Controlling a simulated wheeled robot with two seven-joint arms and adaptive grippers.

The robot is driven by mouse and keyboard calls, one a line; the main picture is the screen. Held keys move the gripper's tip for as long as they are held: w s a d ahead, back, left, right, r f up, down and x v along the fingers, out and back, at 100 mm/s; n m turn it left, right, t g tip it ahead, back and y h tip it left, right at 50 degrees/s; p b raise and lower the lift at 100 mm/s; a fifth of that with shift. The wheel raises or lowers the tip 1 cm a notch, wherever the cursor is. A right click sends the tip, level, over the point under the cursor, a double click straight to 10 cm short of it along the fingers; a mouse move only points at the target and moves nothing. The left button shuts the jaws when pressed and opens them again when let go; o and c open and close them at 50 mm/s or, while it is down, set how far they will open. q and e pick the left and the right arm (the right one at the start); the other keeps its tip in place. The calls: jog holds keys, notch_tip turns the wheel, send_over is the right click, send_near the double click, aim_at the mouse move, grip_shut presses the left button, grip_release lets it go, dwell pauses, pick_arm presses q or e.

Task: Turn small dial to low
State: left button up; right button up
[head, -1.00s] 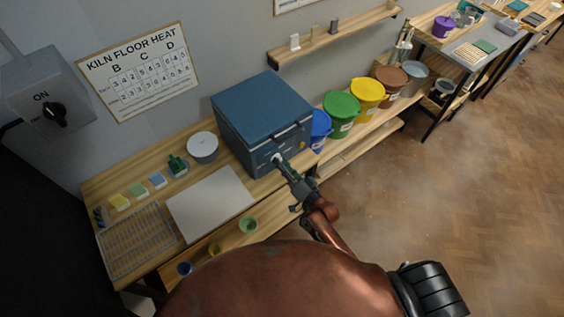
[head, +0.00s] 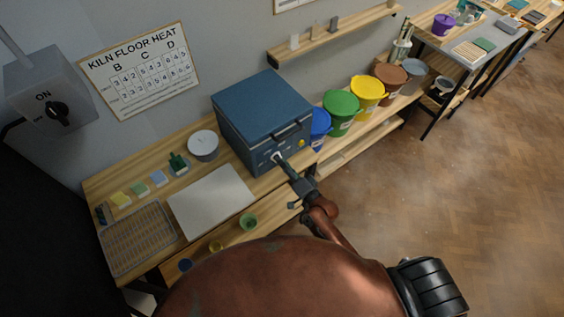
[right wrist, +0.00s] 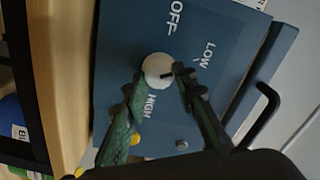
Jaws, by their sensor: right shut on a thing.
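The small dial (right wrist: 157,69) is a round white knob with a dark pointer mark, on the blue front panel of the kiln (right wrist: 125,40). OFF, LOW and HIGH are printed around it. In the right wrist view the mark points roughly right, and a finger partly covers that side; I cannot tell the exact setting. My right gripper (right wrist: 158,77) has its green fingers on either side of the dial and is shut on it. In the head view this gripper (head: 279,160) reaches the front of the blue kiln (head: 262,104). My left gripper is not in view.
A black handle (right wrist: 265,100) sticks out near the gripper. A white board (head: 210,200), wire rack (head: 137,238) and white tub (head: 203,145) are on the bench left of the kiln. Coloured buckets (head: 341,112) stand to its right. The floor at right is clear.

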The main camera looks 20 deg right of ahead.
jog(key=o, duration=1.1)
jog(key=v, duration=1.2)
